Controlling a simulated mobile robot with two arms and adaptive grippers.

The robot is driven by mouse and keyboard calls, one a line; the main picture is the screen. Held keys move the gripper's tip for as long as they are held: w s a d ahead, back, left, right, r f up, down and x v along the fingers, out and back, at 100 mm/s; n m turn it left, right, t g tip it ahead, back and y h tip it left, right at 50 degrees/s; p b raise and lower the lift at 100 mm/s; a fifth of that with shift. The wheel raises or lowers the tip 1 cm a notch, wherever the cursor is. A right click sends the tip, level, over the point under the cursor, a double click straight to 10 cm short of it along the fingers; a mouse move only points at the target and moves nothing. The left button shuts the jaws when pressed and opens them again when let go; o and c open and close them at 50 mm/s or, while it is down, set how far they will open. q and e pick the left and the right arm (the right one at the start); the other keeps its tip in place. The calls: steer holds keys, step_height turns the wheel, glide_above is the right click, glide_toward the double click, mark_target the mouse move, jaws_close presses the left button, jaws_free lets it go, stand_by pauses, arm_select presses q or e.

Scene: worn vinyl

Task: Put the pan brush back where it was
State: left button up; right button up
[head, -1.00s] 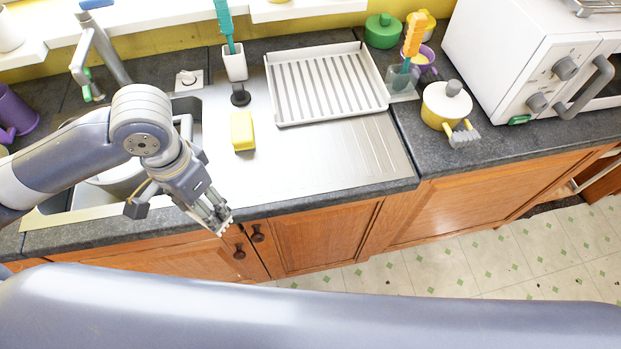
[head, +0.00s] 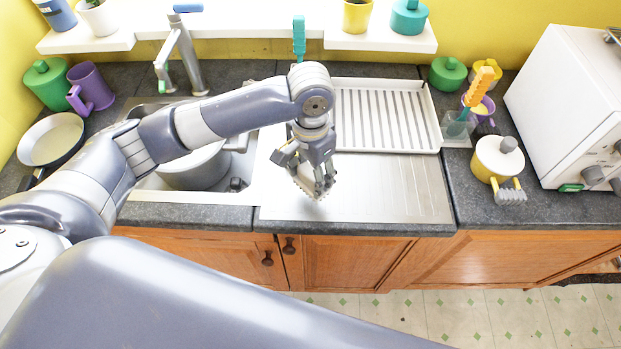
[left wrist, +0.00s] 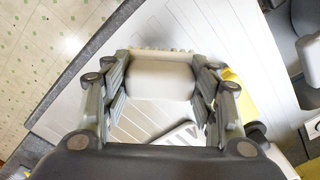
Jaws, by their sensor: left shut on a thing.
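My left gripper (head: 322,188) is above the metal drainboard, right of the sink. It is shut on a pale, blocky thing with a bumpy edge, which I take for the pan brush (head: 306,184). The pan brush (left wrist: 160,78) shows clearly between the fingers in the left wrist view, its bumpy edge facing away from the palm. The gripper's own fingers (left wrist: 160,62) flank it on both sides. The drainboard (head: 385,190) below is bare to the right. My right gripper is not in view.
A white ribbed dish rack (head: 436,120) stands behind. The sink holds a large pot (head: 195,170). A yellow sponge (left wrist: 240,92) lies close by.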

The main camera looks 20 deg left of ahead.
mark_target(310, 183)
arm_select(q)
step_height(310, 183, down, 3)
steer(key=shift+s+r+p, duration=0.1)
steer(key=shift+p, duration=0.5)
steer(key=shift+f, duration=0.5)
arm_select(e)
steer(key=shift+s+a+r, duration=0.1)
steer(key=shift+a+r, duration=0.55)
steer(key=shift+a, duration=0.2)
arm_select(q)
steer(key=o, duration=1.1)
steer(key=shift+o, duration=0.4)
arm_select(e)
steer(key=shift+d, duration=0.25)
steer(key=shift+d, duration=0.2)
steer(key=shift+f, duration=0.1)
